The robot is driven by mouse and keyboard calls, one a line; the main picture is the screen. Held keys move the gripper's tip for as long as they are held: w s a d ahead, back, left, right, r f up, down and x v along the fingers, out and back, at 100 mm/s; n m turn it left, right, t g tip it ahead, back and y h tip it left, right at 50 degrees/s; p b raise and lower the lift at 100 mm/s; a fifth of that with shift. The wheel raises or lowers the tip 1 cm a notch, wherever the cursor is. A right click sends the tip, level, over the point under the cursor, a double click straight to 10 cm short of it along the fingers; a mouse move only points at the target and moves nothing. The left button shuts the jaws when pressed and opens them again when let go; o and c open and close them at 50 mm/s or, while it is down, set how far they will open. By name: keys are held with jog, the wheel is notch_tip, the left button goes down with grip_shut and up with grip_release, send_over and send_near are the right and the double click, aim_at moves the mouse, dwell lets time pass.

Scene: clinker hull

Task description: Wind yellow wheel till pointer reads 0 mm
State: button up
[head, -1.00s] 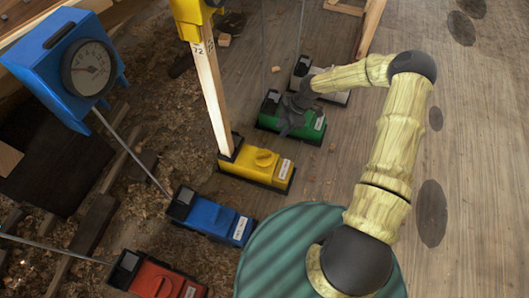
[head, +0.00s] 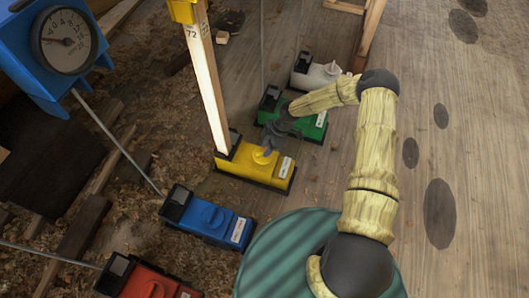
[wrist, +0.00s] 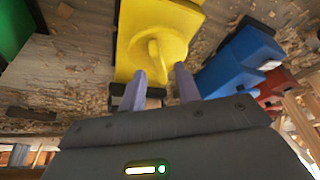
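The yellow box (head: 242,168) stands on the floor at the foot of a pale upright post, with the yellow wheel (head: 261,158) on its top. In the wrist view the wheel (wrist: 152,60) shows as a raised disc with a grip bar. My gripper (head: 271,141) is over the yellow box's far end, close to the wheel. In the wrist view its two fingers (wrist: 163,82) are apart with nothing between them, and the wheel lies just beyond their tips. The yellow gauge head (head: 183,11) is cut off at the top edge; its pointer is not visible.
A green box (head: 314,128) and a white box (head: 318,74) stand beyond the yellow one. A blue box (head: 208,217) and a red box (head: 150,284) stand nearer. A blue dial gauge (head: 20,45) is at upper left. Plank floor at right is clear.

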jog(key=shift+x, duration=1)
grip_shut()
jog(key=shift+r+m+p, duration=0.15)
jog(key=shift+m+p, duration=0.2)
jog(key=shift+m, duration=0.05)
